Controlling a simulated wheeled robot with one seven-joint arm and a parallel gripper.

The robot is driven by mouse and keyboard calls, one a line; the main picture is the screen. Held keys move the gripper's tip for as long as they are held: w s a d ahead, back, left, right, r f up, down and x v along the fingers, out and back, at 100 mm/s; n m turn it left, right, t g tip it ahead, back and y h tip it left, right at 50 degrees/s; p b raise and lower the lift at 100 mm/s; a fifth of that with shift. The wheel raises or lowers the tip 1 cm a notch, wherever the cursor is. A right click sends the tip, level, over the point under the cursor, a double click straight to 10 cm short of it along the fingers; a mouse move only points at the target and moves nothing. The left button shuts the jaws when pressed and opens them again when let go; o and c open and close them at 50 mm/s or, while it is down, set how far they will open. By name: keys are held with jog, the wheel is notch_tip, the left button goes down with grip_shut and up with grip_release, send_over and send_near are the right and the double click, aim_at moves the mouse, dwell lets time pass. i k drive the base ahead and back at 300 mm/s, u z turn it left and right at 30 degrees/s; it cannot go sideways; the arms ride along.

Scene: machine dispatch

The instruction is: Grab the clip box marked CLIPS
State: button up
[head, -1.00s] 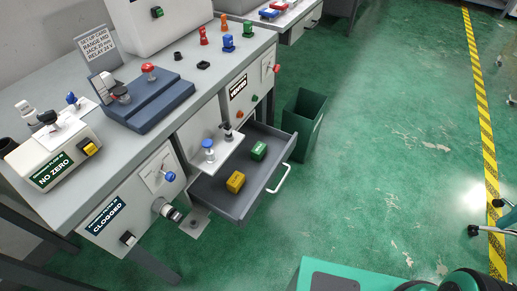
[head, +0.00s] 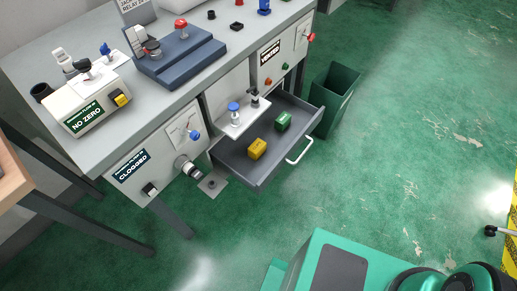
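No lettering that reads CLIPS can be made out. Two small boxes lie in the open grey drawer (head: 234,163) of the bench: a yellow box (head: 257,148) nearer the front left and a green box (head: 283,121) further back on the right. Any marking on either box is too small to read. My gripper is not in view.
A small shelf with a blue-topped part (head: 234,112) overhangs the drawer's left side. A green bin (head: 336,98) stands right of the drawer. A valve knob (head: 192,171) juts from the panel marked CLOGGED. A wooden surface (head: 12,180) is at left.

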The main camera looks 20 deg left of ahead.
aim_at(257, 148)
jog(key=z, duration=1.2)
jog(key=k, duration=1.45)
jog(key=u, duration=0.9)
jog(key=i, duration=1)
jog(key=z, duration=0.05)
